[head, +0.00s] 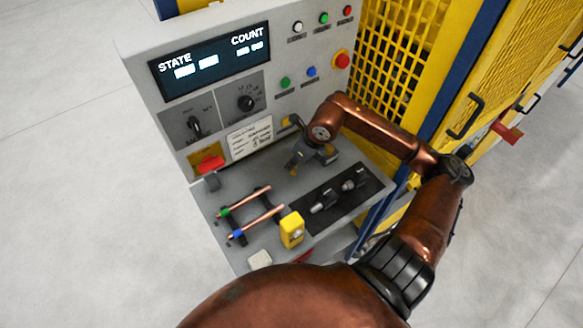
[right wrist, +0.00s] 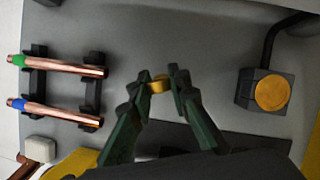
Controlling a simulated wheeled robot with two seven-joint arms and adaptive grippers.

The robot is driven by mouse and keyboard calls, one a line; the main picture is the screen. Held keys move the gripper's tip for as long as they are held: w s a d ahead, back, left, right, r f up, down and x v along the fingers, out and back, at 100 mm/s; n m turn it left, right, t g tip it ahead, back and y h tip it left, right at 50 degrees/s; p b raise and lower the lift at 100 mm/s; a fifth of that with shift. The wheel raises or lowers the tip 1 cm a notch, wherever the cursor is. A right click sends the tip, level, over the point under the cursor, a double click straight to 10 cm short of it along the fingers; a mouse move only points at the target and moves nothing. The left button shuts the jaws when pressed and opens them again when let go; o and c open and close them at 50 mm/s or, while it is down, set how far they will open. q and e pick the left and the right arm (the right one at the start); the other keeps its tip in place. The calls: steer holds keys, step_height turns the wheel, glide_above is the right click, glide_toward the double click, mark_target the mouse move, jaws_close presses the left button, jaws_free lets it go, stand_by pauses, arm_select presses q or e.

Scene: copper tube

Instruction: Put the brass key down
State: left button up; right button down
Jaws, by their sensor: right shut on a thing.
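My right gripper (head: 295,163) is over the grey bench top (head: 225,258), in front of the upright panel. In the right wrist view its two dark fingers (right wrist: 160,82) are shut on the brass key (right wrist: 158,85). Only a small yellow piece of the key shows between the fingertips. I cannot tell whether the key touches the bench. In the head view the key cannot be made out. My left gripper is not in view.
Copper tubes with green (right wrist: 65,66) and blue (right wrist: 62,114) ends lie on dark supports, left in the wrist view. A dark block with a round brass-coloured face (right wrist: 272,93) is right. A yellow box (head: 291,230) and black tray (head: 326,212) stand nearer. Bare bench lies between.

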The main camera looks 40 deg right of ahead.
steer(key=shift+w+d+f, duration=0.1)
steer(key=shift+w+f, duration=0.05)
steer(key=shift+f, duration=0.1)
steer(key=shift+w+d+f, duration=0.1)
steer(key=shift+d+f, duration=0.05)
steer(key=shift+f, duration=1.55)
steer(key=shift+f, duration=0.15)
steer(key=c, duration=1.8)
jaws_free()
